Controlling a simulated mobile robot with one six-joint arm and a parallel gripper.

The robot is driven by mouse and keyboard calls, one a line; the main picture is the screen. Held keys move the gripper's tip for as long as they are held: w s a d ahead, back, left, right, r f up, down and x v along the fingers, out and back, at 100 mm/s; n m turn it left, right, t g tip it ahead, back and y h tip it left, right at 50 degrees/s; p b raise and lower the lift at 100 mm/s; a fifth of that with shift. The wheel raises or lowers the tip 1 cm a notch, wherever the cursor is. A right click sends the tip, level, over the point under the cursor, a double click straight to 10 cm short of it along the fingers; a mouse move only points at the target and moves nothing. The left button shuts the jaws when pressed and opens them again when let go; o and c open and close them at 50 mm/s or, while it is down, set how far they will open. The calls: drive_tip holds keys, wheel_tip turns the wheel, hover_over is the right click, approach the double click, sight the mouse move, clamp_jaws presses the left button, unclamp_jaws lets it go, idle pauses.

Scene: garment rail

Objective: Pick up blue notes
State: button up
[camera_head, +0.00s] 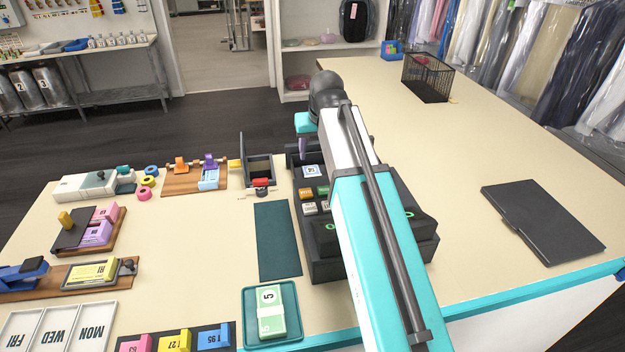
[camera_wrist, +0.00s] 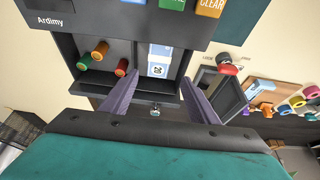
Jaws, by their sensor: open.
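The blue notes (camera_wrist: 159,60), a pale blue and white stack with a dark mark, lie in a compartment of the open drawer (camera_wrist: 75,88) of the dark cash register (camera_wrist: 50,42). In the wrist view my gripper (camera_wrist: 160,76) is open, its two purple fingers on either side of the notes' near end. I cannot tell whether the fingertips touch the notes. In the head view the register (camera_head: 397,228) is partly behind my arm, and one finger of my gripper (camera_head: 303,149) shows at its far edge.
Orange and green coin rolls (camera_wrist: 100,50) lie left of the notes in the drawer. A red-topped lock (camera_wrist: 226,66) stands right of the register. A teal tray (camera_head: 246,319) holds a green note stack (camera_head: 271,312). The counter's right side is mostly clear, with a black clipboard (camera_head: 545,220).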

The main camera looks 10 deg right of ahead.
drive_tip(key=shift+w+f, duration=0.1)
drive_tip(key=p, duration=0.2)
approach(314, 172)
drive_tip(key=shift+s+a+f, duration=0.2)
drive_tip(key=shift+f, duration=0.5)
drive_tip(key=shift+s+a+f, duration=0.15)
drive_tip(key=shift+s+f, duration=0.1)
drive_tip(key=shift+f, duration=0.4)
drive_tip(key=shift+w+f, duration=0.1)
drive_tip(key=shift+f, duration=0.05)
drive_tip(key=shift+p+x, duration=0.95)
drive_tip(key=shift+x, duration=0.15)
drive_tip(key=shift+p+x, duration=0.4)
drive_tip(key=shift+x, duration=0.95)
drive_tip(key=shift+w, duration=0.1)
drive_tip(key=c, duration=0.8)
drive_tip(key=shift+c, duration=0.2)
